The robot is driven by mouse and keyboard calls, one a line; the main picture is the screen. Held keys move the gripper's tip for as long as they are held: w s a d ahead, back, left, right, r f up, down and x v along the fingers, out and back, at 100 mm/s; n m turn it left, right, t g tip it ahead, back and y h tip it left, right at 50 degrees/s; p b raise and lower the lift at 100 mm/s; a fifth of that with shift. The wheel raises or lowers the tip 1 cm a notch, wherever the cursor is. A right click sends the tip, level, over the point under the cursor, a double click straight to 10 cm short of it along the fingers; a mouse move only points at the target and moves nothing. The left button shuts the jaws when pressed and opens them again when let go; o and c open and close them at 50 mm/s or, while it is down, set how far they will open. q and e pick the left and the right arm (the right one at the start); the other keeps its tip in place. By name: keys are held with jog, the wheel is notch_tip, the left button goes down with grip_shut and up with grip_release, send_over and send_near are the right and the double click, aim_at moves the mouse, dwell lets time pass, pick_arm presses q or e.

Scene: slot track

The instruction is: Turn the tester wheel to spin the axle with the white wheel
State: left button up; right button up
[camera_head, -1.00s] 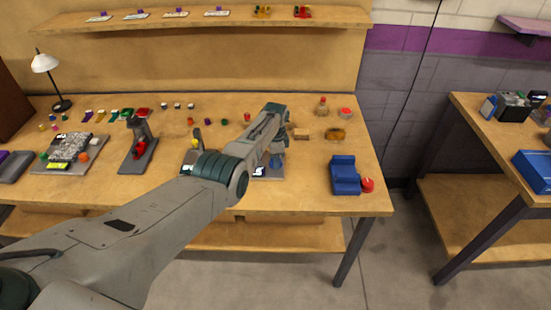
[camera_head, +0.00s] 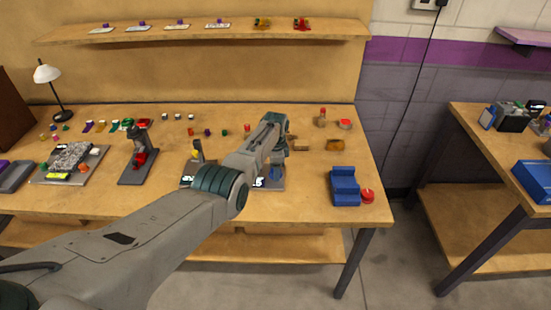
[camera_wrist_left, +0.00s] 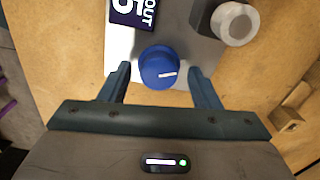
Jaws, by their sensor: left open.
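My left gripper (camera_head: 272,176) points down over a grey plate at the front middle of the bench. In the left wrist view its two fingers (camera_wrist_left: 160,72) are open and stand either side of a round blue knob (camera_wrist_left: 156,66) with a white mark on top. I cannot tell whether either finger touches it. The knob sits at the edge of the grey plate (camera_wrist_left: 180,30). A pale grey cylinder (camera_wrist_left: 234,22) lies beyond it to the right, and a dark label with white characters (camera_wrist_left: 133,12) to the left. I cannot make out which part is the white wheel or its axle.
A blue chair-shaped block (camera_head: 344,184) and a red round piece (camera_head: 367,195) stand to the right of the gripper. A dark stand with a red part (camera_head: 139,158) stands left. Several small parts lie along the back of the bench (camera_head: 300,207). A second bench is at right.

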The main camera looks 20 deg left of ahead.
pick_arm(q)
notch_tip(320, 180, up, 10)
jog(key=shift+r, duration=0.15)
dwell(0.3)
